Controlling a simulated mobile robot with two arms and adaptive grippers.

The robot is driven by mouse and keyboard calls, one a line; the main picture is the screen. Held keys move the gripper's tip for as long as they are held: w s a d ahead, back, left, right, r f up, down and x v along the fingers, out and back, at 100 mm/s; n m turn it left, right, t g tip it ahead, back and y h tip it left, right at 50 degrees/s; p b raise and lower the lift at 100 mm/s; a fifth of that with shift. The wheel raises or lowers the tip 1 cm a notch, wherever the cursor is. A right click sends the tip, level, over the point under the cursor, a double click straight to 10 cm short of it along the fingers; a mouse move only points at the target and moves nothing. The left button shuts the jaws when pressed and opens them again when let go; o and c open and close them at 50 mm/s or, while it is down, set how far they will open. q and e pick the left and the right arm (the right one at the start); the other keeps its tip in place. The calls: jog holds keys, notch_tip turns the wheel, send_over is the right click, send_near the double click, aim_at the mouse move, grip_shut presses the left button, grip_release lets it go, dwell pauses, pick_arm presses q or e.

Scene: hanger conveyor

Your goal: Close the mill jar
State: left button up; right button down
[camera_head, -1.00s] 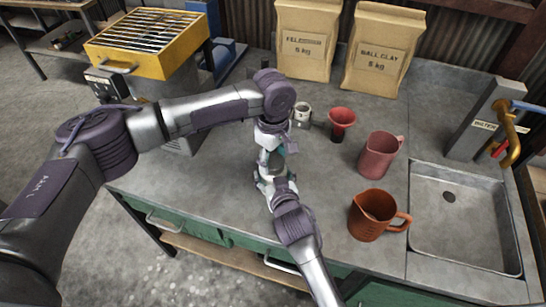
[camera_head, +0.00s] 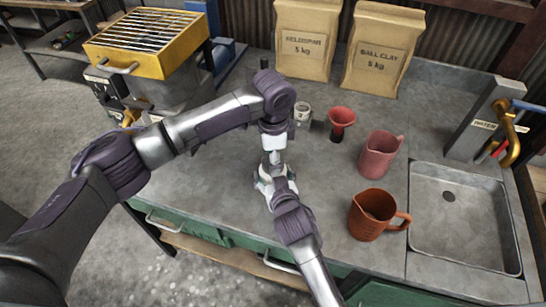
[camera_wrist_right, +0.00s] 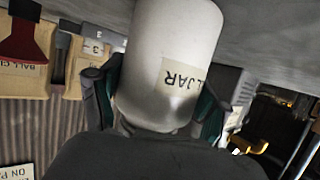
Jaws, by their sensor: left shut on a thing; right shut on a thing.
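The white mill jar (camera_wrist_right: 170,60) fills the middle of the right wrist view, with "L JAR" readable on its label. My right gripper (camera_wrist_right: 158,112) is shut on it, with green fingers on both sides. In the head view my right gripper (camera_head: 274,182) holds the jar above the bench, mostly hidden by the hands. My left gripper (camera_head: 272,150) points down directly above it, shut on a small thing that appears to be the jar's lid. Its fingers hide the lid, so I cannot tell how it sits on the jar.
Two paper bags (camera_head: 381,55) stand behind. A yellow grated machine (camera_head: 148,42) is at left.

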pick_arm(q)
jog(key=m, duration=1.1)
jog(key=o, duration=1.4)
jog(key=shift+c, duration=0.2)
jog(key=shift+r, duration=0.1)
notch_tip(320, 180, up, 12)
pick_arm(e)
grip_release()
